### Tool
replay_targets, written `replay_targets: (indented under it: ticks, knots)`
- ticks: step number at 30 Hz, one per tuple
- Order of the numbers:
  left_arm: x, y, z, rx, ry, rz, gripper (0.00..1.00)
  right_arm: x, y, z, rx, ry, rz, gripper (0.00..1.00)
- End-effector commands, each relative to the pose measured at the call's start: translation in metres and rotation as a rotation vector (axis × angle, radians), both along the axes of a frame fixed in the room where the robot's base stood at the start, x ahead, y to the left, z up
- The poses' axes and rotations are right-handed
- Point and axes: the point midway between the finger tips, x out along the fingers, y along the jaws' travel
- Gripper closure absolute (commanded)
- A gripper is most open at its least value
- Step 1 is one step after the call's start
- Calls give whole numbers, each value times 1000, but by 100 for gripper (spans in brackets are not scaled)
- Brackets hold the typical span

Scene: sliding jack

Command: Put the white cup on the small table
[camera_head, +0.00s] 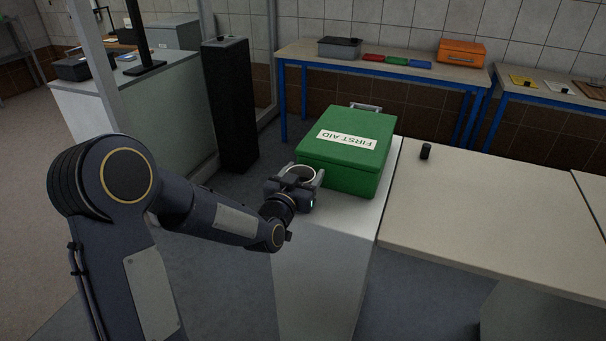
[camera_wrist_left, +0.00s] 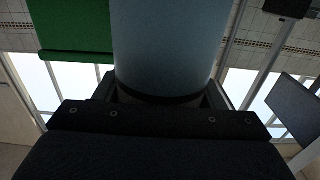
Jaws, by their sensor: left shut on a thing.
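The cup looks upright, close to the left front corner of the green first aid box. In the left wrist view the cup (camera_wrist_left: 165,45) fills the middle, between the gripper fingers (camera_wrist_left: 160,95). The white stand (camera_head: 325,260) lies below the gripper and carries the first aid box; I cannot tell whether the cup touches its top. Which surface is the small table is not certain. My right gripper is out of view.
The green first aid box (camera_head: 352,160) stands right beside the gripper, and its lid (camera_wrist_left: 72,25) shows in the wrist view. A pale table (camera_head: 490,205) with a small black object (camera_head: 426,151) is at right. A black column (camera_head: 230,105) stands behind left.

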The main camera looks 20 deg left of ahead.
Motion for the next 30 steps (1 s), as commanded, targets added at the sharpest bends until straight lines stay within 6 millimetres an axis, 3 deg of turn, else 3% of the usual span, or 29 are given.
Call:
replay_targets:
  ticks: [7,8,13,24,30]
  knots:
    - [0,0,-3,0,-2,-1,66,0,0,-6,0,0,0,16]
    - [0,0,-4,0,0,-1,36,0,0,-6,0,0,0,16]
    - [0,0,-2,0,1,-1,15,0,0,-4,0,0,0,16]
    - [0,0,4,0,1,-1,15,0,0,4,0,0,0,16]
    - [-37,1,-1,1,0,0,15,0,0,-10,0,0,0,16]
